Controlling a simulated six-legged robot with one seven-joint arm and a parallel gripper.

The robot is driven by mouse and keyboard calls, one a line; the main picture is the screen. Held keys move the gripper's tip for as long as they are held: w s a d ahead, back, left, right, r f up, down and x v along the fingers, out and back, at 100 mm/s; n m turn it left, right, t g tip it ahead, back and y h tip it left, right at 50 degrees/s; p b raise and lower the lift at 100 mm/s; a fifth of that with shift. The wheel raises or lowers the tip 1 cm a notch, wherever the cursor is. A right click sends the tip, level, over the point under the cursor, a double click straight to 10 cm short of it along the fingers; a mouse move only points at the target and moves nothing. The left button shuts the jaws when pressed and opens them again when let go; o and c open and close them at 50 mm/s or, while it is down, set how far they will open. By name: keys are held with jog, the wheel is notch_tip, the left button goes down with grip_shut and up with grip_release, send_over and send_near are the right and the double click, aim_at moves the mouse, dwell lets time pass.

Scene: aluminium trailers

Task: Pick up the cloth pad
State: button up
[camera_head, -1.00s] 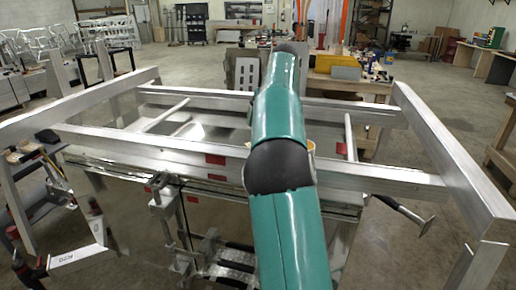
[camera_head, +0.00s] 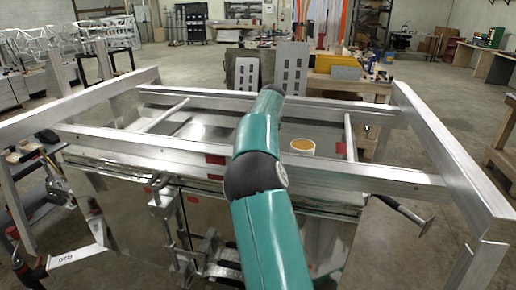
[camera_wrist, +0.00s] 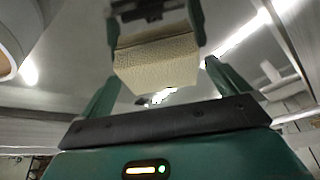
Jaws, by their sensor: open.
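The cloth pad (camera_wrist: 155,65) is a cream, woven-textured block in the upper middle of the wrist view. It shows close in front of my gripper (camera_wrist: 156,42), between the teal fingers at left and right. The fingers are open, and I cannot tell whether either touches the pad. A dark part lies across the pad's far end. In the head view my teal arm reaches over the aluminium frame. My gripper and the pad do not show there.
A round tub with an orange top (camera_head: 303,146) stands right of my arm; a tan round thing is at the wrist view's left edge. Aluminium rails (camera_head: 330,181) surround the work area. A hammer-like tool (camera_head: 405,213) sticks out at the right.

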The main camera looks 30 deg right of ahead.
jog(key=shift+w+f, duration=0.1)
jog(key=shift+f, duration=0.15)
jog(key=c, duration=0.9)
jog(key=shift+r, duration=0.15)
jog(key=shift+r, duration=0.45)
notch_tip(320, 180, up, 2)
jog(key=s+a+r, duration=0.2)
jog(key=s+r, duration=0.1)
jog(key=s, duration=0.1)
jog(key=s+a+r, duration=0.2)
jog(key=s+r, duration=0.1)
jog(key=s, duration=0.1)
jog(key=s+a+r, duration=0.2)
jog(key=s+r, duration=0.2)
jog(key=shift+s+a, duration=0.1)
jog(key=shift+s, duration=0.2)
